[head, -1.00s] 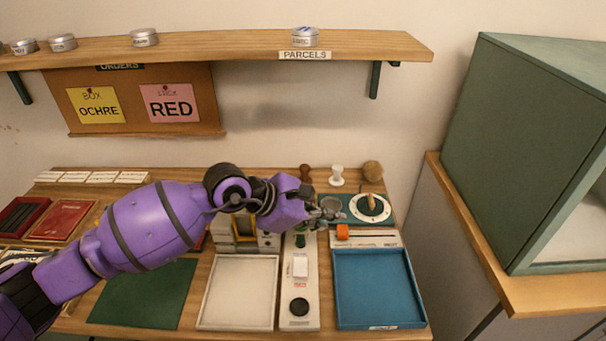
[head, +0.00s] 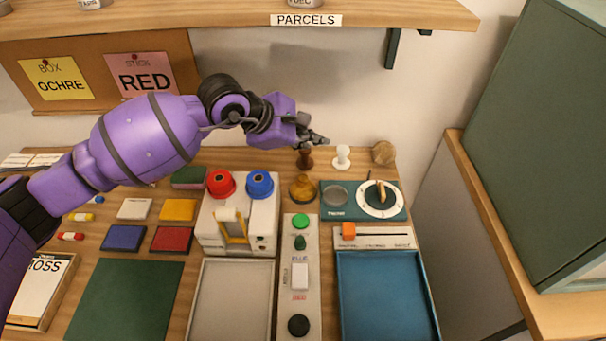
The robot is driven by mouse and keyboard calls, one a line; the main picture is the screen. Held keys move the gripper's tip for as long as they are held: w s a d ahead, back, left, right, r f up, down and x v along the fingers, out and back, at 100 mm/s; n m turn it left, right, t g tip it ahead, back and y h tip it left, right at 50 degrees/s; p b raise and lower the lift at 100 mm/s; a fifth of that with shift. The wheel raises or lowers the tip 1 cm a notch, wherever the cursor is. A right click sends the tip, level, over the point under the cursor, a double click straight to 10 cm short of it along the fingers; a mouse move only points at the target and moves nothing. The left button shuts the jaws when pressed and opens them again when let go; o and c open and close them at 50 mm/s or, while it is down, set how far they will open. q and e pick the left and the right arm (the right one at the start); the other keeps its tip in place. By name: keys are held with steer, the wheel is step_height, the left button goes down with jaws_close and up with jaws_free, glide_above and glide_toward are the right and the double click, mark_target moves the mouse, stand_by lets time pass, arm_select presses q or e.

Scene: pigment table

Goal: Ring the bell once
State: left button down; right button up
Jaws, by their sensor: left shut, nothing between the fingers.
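A small brass, dome-shaped object that looks like the bell (head: 302,188) stands on the table just behind the narrow grey panel. My left gripper (head: 322,140) is shut and empty. In the picture its fingertips lie above and slightly right of the bell, apart from it, close over a dark brown knobbed handle (head: 305,160). How high the fingertips are over the table is hard to tell. My right gripper is out of view.
A white knobbed handle (head: 342,158) and a dial (head: 381,198) stand right of the bell. A machine with red and blue caps (head: 240,222) stands left of it. The grey panel (head: 312,260) carries buttons. A white tray (head: 205,300) and blue tray (head: 385,290) are empty.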

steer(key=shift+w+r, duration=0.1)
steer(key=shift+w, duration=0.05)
arm_select(q)
steer(key=b, duration=0.4)
glide_above(303, 180)
steer(key=d, duration=0.2)
steer(key=f, duration=0.9)
steer(key=shift+s+a, duration=0.2)
steer(key=shift+a, duration=0.05)
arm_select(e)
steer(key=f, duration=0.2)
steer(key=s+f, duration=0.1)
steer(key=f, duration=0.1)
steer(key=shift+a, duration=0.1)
arm_select(q)
steer(key=shift+r, duration=0.1)
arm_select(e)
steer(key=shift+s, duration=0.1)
arm_select(q)
steer(key=shift+f, duration=0.45)
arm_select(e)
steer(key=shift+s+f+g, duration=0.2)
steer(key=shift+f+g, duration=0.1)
